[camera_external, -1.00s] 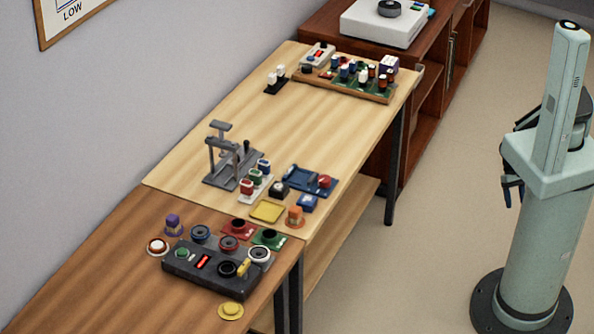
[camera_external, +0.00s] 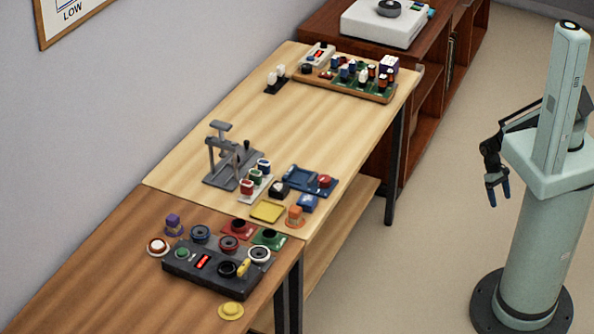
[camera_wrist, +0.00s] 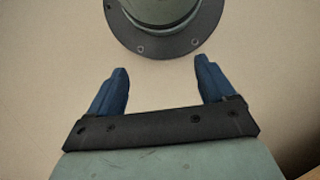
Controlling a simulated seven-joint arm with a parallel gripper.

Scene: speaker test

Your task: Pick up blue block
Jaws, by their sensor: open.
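A small blue block (camera_external: 308,203) sits near the right edge of the light wooden table, between the blue tray (camera_external: 303,178) and an orange piece (camera_external: 295,215). My gripper (camera_external: 498,195) hangs over the floor, well to the right of the table and far from the block. Its blue fingers point down. In the wrist view my gripper (camera_wrist: 160,80) is open and empty, with bare floor and my own round base between and beyond the fingers. The block is not in the wrist view.
Near the block are a yellow tray (camera_external: 267,211), a black piece (camera_external: 278,189) and a white rack (camera_external: 255,186) with coloured blocks. A grey press (camera_external: 231,160) stands behind. A dark control box (camera_external: 215,268) is on the brown table. Open floor lies between my arm and the table.

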